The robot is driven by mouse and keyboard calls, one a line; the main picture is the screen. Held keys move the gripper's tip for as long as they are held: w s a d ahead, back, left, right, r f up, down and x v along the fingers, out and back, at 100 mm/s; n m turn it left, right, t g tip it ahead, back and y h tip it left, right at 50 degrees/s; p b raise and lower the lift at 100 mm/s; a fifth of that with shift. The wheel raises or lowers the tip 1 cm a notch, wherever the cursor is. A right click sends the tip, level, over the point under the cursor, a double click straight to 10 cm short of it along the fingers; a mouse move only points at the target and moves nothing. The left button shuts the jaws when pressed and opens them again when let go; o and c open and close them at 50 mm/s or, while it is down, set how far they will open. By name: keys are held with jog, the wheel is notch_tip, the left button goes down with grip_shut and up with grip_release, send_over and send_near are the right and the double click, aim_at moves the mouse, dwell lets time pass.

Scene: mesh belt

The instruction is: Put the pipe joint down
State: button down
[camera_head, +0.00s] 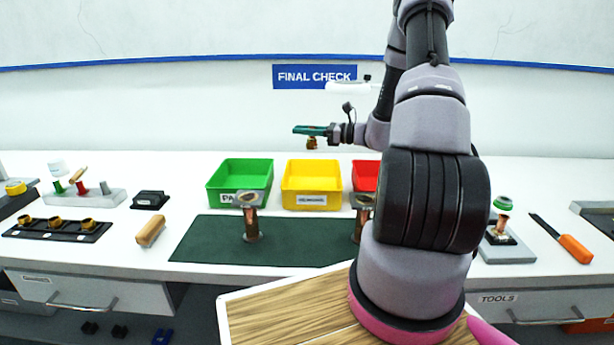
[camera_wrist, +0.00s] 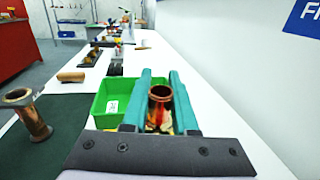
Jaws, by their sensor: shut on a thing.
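My gripper (camera_head: 311,130) has teal fingers and is shut on a copper-coloured pipe joint (camera_wrist: 160,108). In the head view the joint (camera_head: 312,144) shows as a small brass piece below the fingers, raised in the air above the yellow bin in the picture. In the wrist view its round open end stands between the two fingers, and its lower part is partly hidden. The green bin (camera_head: 225,198), yellow bin (camera_head: 311,201) and red bin (camera_head: 363,178) stand in a row; my arm hides part of the red one.
A dark green mat (camera_head: 200,242) lies before the bins. A copper pipe piece (camera_head: 251,225) stands on it; another (camera_head: 359,225) is partly behind my arm. A wooden-handled brush (camera_head: 150,231) and a black rack (camera_head: 58,231) with brass fittings lie left.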

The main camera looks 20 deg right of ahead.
notch_tip(320, 180, down, 9)
dwell(0.4)
jog(key=shift+f, duration=0.55)
jog(key=c, duration=0.7)
grip_release()
jog(key=shift+r, duration=0.1)
